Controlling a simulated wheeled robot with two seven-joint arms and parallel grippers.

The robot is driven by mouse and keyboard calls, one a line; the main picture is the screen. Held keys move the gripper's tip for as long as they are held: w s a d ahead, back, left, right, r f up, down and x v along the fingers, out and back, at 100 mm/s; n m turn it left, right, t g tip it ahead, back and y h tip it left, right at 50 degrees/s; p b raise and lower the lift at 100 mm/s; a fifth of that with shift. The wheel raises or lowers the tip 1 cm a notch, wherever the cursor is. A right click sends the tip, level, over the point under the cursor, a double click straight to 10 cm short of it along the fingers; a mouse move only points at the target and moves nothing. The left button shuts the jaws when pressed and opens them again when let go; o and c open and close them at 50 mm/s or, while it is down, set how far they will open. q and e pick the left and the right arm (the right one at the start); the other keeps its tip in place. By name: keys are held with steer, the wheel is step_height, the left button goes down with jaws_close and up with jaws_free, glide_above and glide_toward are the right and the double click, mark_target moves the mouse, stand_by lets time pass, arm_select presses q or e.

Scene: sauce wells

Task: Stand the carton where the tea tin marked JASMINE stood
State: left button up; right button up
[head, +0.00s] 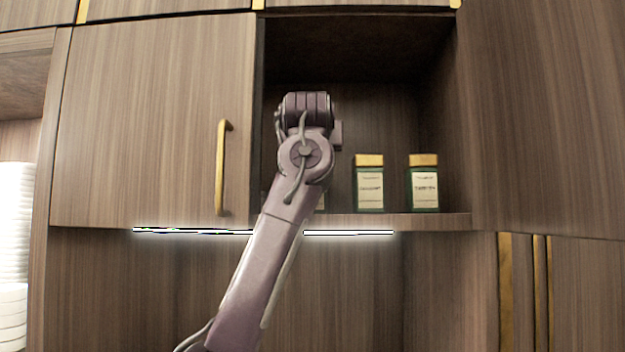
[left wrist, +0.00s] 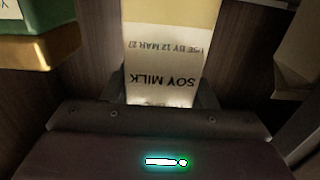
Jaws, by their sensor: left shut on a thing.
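The carton (left wrist: 165,75) is white with a cream upper part and reads SOY MILK and USE BY 12 MAR 27, upside down in the left wrist view. My left gripper (left wrist: 161,92) is shut on it, with a finger on either side. In the head view my left arm reaches into the open cabinet, and its wrist hides the gripper and the carton. I cannot tell whether the carton touches the shelf. No label reading JASMINE can be made out. My right gripper is not in view.
Two green tins with gold lids, a nearer one (head: 369,184) and one further right (head: 424,184), stand on the shelf (head: 445,221); their labels are too blurred to read. A pale sliver shows behind my wrist. A closed door (head: 150,120) is left of the opening.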

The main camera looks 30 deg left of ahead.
arm_select(q)
steer(key=shift+s+d+f, duration=0.1)
steer(key=shift+s+f, duration=0.1)
steer(key=shift+f, duration=0.1)
steer(key=shift+s+d, duration=0.15)
steer(key=shift+s, duration=0.05)
step_height(320, 180, down, 3)
steer(key=shift+s+d, duration=0.1)
steer(key=shift+w+a+f, duration=0.2)
steer(key=shift+f, duration=0.2)
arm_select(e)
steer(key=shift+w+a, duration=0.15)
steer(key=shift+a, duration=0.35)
arm_select(q)
steer(key=shift+s+d+r, duration=0.1)
steer(key=shift+s, duration=0.05)
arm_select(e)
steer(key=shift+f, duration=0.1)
arm_select(q)
steer(key=shift+d, duration=0.1)
steer(key=o, duration=0.9)
steer(key=shift+f+b, duration=0.25)
steer(key=shift+b, duration=0.05)
steer(key=o, duration=0.4)
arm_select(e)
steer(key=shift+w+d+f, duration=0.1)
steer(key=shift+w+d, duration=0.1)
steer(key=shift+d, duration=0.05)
